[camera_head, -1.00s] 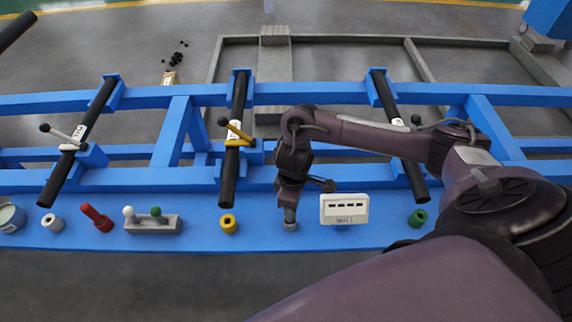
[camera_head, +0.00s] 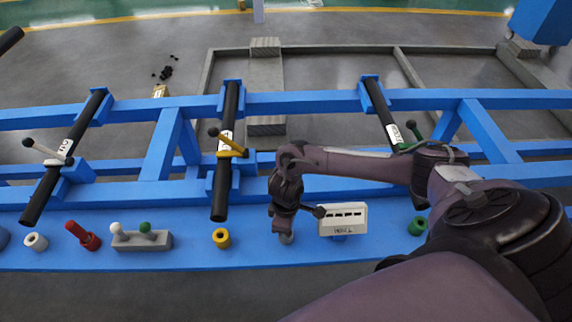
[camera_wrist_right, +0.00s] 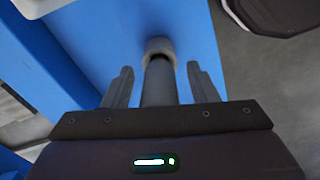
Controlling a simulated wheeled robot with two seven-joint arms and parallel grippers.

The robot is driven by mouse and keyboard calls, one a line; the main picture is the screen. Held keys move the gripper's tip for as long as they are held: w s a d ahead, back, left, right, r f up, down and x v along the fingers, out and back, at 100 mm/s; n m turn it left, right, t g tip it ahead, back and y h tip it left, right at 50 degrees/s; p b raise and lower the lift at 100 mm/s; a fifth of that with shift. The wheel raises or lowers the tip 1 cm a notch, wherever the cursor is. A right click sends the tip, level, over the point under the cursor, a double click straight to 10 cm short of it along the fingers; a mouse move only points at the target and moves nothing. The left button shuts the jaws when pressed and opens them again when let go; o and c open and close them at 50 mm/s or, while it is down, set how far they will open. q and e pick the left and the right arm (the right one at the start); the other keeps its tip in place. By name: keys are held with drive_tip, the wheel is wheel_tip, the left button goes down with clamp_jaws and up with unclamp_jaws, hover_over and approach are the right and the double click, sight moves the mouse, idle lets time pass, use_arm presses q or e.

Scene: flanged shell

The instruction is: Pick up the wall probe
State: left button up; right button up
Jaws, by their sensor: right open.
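A grey upright cylinder (camera_head: 286,239), which looks like the wall probe, stands on the blue shelf under my right gripper. It also shows in the right wrist view as a grey rod (camera_wrist_right: 159,82) with a lighter ring (camera_wrist_right: 159,48) at its far end. My right gripper (camera_wrist_right: 160,84) is open, with one finger on each side of the rod and visible gaps between. In the head view the right gripper (camera_head: 285,222) is mostly hidden by its own wrist. A white box marked WALL (camera_head: 343,219) stands just to the right. My left gripper is not in view.
Black tubes (camera_head: 222,185) lie across the blue frame behind.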

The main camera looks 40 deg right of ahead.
drive_tip(key=c, duration=1)
drive_tip(key=shift+c, duration=0.2)
